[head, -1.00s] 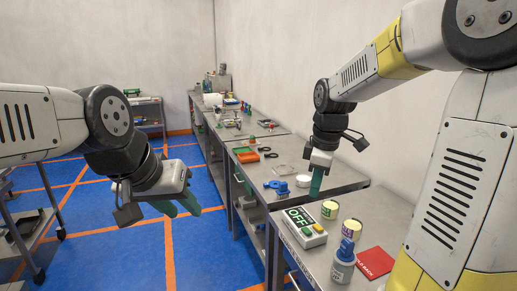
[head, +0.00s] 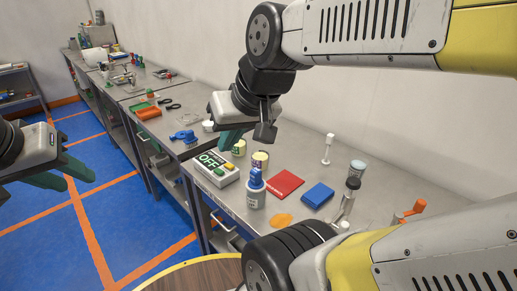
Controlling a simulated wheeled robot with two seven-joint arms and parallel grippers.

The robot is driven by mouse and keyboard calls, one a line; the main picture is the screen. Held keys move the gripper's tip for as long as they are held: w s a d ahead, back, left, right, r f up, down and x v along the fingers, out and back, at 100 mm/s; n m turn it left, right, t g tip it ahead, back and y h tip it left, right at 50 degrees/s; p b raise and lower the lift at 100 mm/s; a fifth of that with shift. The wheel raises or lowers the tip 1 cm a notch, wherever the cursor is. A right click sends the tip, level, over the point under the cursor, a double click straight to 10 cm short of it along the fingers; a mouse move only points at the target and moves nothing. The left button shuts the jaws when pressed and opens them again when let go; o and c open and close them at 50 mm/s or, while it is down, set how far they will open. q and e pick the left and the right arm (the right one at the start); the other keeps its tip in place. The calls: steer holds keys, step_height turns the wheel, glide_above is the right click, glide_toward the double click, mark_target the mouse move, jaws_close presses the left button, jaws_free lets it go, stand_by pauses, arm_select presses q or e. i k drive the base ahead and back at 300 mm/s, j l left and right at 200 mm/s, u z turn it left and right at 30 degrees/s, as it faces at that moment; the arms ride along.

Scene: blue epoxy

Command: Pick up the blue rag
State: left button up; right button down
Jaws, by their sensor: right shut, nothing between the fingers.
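A flat blue rectangular piece (head: 317,195), which looks like the folded blue rag, lies on the near metal bench (head: 385,188), right of a red pack (head: 283,183). My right gripper (head: 229,142) hangs over the bench beyond and left of it, by the two small cans, with its green fingers shut and empty. It is well apart from the blue piece. My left gripper (head: 62,174) is at the left edge over the blue floor, its two green fingers spread apart and empty. Part of it is out of frame.
Near the blue piece stand a blue-capped bottle (head: 255,189), an orange patch (head: 281,220), a grey-blue topped container (head: 357,169) and a white upright piece (head: 328,148). An OFF switch box (head: 212,168) sits at the bench's left edge.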

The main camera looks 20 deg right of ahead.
mark_target(320, 193)
steer(key=z, duration=1.65)
